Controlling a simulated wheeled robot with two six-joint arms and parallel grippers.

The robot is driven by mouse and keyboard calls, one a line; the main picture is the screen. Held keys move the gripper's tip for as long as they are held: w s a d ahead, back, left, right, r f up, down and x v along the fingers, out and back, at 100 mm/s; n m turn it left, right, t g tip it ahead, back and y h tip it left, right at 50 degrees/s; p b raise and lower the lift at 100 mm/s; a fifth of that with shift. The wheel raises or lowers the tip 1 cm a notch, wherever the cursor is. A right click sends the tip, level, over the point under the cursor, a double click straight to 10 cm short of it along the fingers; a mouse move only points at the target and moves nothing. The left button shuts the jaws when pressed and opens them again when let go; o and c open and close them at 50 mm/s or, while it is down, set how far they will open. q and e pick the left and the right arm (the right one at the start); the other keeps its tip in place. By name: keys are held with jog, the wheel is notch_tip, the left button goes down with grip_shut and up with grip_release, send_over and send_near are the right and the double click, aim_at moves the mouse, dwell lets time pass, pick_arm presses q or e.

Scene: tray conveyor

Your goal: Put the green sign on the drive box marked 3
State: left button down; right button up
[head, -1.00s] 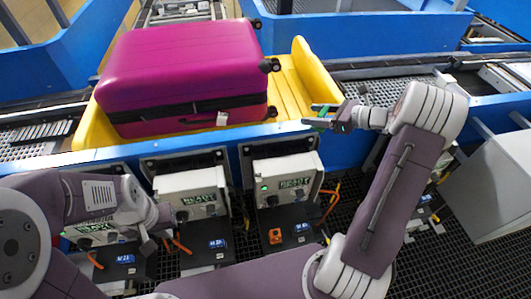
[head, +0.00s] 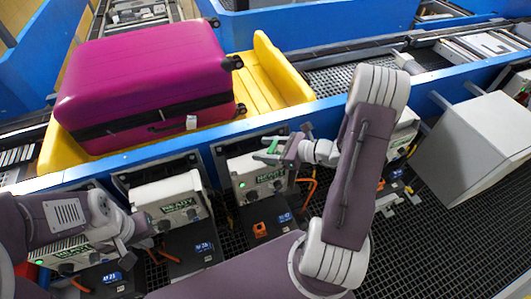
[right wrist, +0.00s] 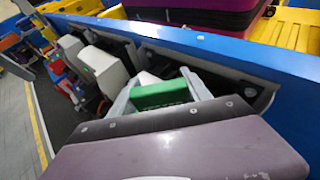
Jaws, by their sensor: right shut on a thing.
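The green sign (right wrist: 160,96) is between the fingers of my right gripper (right wrist: 162,92) in the right wrist view. In the head view, my right gripper (head: 283,150) holds the sign (head: 268,157) at the upper front of a white drive box (head: 250,176) with a green lamp and a READY label. I cannot tell whether the sign touches that box. Other drive boxes stand to the left (head: 172,198) and, partly behind my arm, to the right (head: 405,130). No mark 3 is readable. My left gripper (head: 128,240) is low at the left, its fingers unclear.
A magenta suitcase (head: 150,75) lies on a yellow tray (head: 285,75) behind the blue rail (head: 330,108). Dark stands with blue displays and orange cables are below the boxes. A grey cabinet (head: 475,150) stands at the right. Dark grating (head: 420,240) lies open in front.

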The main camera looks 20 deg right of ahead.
jog(key=shift+a+f, duration=0.1)
jog(key=shift+f, duration=0.8)
jog(key=shift+w+f, duration=0.2)
jog(key=shift+f, duration=0.25)
jog(key=shift+s+f, duration=0.15)
jog(key=o, duration=1.1)
jog(key=shift+o, duration=0.6)
